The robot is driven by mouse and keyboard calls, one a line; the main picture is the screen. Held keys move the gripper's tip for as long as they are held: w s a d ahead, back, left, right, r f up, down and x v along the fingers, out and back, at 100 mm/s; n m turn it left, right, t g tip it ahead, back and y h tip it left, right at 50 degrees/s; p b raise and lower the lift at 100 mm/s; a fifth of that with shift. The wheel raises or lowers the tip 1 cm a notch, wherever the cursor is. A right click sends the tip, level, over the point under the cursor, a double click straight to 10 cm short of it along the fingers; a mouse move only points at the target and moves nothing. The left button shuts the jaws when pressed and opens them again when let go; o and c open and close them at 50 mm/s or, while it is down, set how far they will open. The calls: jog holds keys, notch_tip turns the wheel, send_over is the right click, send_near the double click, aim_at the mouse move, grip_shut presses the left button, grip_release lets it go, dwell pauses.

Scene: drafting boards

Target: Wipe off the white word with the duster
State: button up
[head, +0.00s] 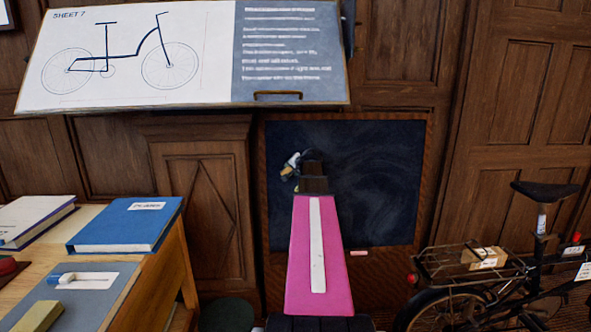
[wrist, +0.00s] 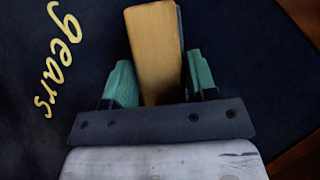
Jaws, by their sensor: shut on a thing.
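My gripper (wrist: 160,82) is shut on a duster (wrist: 153,40) with a wooden back, its green fingers on either side of it. The dark chalkboard (head: 385,150) stands low in the middle of the head view, with my pink arm reaching up in front of it. In the wrist view a yellow word, "gears" (wrist: 60,60), is on the board to the left of the duster. I see no white word on the chalkboard; my arm hides part of it. Whether the duster touches the board I cannot tell.
Pale smears (head: 375,190) mark the board's right side. A pinkish stick (head: 358,252) is at its lower edge. A tilted drafting board (head: 150,55) hangs above. A desk with a blue book (head: 125,225) is left; a bicycle (head: 500,265) stands right.

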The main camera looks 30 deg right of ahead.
jog(key=s+a, duration=0.2)
jog(key=s, duration=0.3)
jog(key=shift+s+a+r, duration=0.2)
jog(key=shift+a+r, duration=0.1)
jog(key=shift+r, duration=0.05)
dwell(0.3)
jog(key=shift+s, duration=0.1)
jog(key=shift+s+a+r, duration=0.1)
jog(key=shift+s+a, duration=0.25)
jog(key=shift+s, duration=0.3)
jog(key=shift+s+a+r, duration=0.1)
jog(key=shift+s+a, duration=0.2)
jog(key=shift+s, duration=0.3)
jog(key=shift+s, duration=0.1)
